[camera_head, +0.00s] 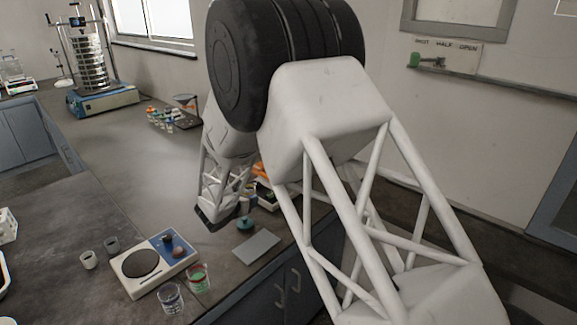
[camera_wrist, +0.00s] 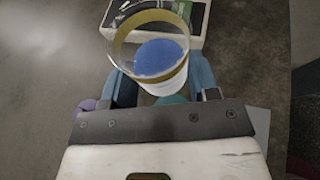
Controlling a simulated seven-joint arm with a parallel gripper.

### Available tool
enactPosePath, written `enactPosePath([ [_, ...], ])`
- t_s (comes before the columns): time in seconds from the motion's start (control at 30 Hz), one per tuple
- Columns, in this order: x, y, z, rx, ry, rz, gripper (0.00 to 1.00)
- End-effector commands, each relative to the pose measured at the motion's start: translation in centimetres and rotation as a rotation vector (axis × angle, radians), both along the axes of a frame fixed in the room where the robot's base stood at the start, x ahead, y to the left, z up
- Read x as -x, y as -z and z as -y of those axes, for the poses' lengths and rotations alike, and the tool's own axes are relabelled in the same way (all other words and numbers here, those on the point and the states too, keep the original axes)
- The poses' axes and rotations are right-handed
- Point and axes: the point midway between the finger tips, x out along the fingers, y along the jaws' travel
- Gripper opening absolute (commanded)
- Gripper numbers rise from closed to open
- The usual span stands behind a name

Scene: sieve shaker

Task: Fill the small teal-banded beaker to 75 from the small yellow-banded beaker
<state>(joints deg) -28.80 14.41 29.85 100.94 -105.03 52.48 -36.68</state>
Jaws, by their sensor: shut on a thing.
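A clear beaker with a yellow band (camera_wrist: 150,50) and blue contents is in the wrist view. My gripper (camera_wrist: 160,88) is shut on it, with a blue finger on either side, and the beaker looks roughly upright. In the head view my gripper (camera_head: 218,216) is low over the bench near its front edge, and the held beaker is hidden there. A small teal thing (camera_head: 245,224) stands just right of my gripper. Part of a teal thing (camera_wrist: 172,99) also shows below the held beaker in the wrist view. I cannot tell whether it is the teal-banded beaker.
A grey plate (camera_head: 256,247) lies near the front edge. A balance (camera_head: 154,264) stands left of it, with a red-banded beaker (camera_head: 199,278) and another clear beaker (camera_head: 170,298) in front. A sieve shaker (camera_head: 92,75) stands at the back. The mid-bench is clear.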

Motion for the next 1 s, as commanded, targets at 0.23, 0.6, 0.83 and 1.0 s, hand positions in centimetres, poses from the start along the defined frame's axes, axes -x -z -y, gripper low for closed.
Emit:
enactPosePath([
  [0.23, -4.8, -1.6, 0.2, -0.002, 0.08, 0.001, 0.29],
  [0.6, -11.2, -3.8, 1.0, -0.001, 0.2, 0.002, 0.29],
  [0.83, -14.9, -5.0, 1.8, 0.0, 0.274, 0.0, 0.29],
  [1.0, -17.5, -5.8, 2.4, -0.001, 0.327, 0.001, 0.29],
])
